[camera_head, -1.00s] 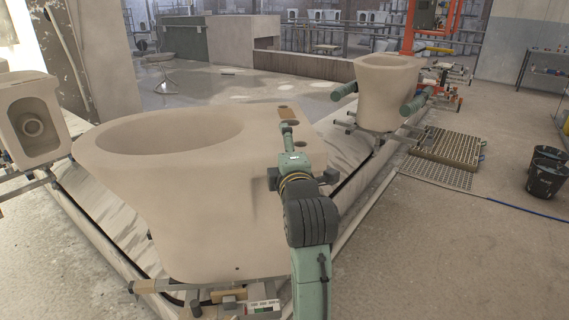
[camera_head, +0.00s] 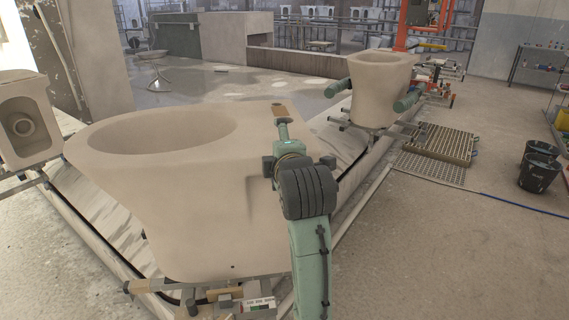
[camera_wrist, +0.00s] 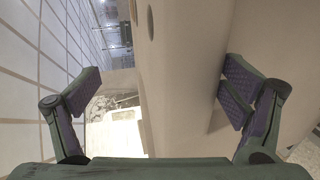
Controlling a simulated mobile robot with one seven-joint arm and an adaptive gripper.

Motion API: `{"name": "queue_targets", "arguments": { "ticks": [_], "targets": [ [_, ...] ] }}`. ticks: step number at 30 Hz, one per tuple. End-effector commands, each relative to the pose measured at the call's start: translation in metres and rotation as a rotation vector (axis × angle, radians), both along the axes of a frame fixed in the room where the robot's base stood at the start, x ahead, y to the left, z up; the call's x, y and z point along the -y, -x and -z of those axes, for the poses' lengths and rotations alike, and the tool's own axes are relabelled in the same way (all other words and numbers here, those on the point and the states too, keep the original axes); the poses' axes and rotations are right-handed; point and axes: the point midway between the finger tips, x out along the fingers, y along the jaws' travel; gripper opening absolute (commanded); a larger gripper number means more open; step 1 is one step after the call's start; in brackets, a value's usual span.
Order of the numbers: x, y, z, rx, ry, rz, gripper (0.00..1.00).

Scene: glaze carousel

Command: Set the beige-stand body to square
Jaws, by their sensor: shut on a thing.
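The body (camera_head: 185,190) is a large beige toilet bowl with an oval opening and a flat rear top. It stands upright on a low metal stand (camera_head: 235,305) with wooden blocks and a small label. My gripper (camera_head: 298,163) is at its right rear side, shut on the body with fingers far apart. In the wrist view my gripper (camera_wrist: 160,92) has one finger on each side of the body's edge (camera_wrist: 155,75). The right pad lies against the smooth face. Part of the rear side is hidden behind my arm.
Another beige body (camera_head: 378,90) with green pads stands further back on the carousel. A third body (camera_head: 25,120) stands at the left edge. A grating (camera_head: 440,150) and black buckets (camera_head: 540,170) are on the right floor, which is otherwise mostly clear.

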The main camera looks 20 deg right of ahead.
Motion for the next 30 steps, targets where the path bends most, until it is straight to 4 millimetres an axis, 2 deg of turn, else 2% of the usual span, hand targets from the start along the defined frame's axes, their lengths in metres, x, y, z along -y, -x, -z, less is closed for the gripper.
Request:
{"name": "queue_targets", "arguments": {
  "ticks": [1,7,30],
  "targets": [
    [0.001,0.009,-0.019,0.05,0.01,0.007,0.68],
    [-0.002,0.022,-0.019,0.049,0.011,0.005,0.63],
    [-0.01,0.074,-0.01,0.031,0.011,-0.002,0.63]
  ]
}}
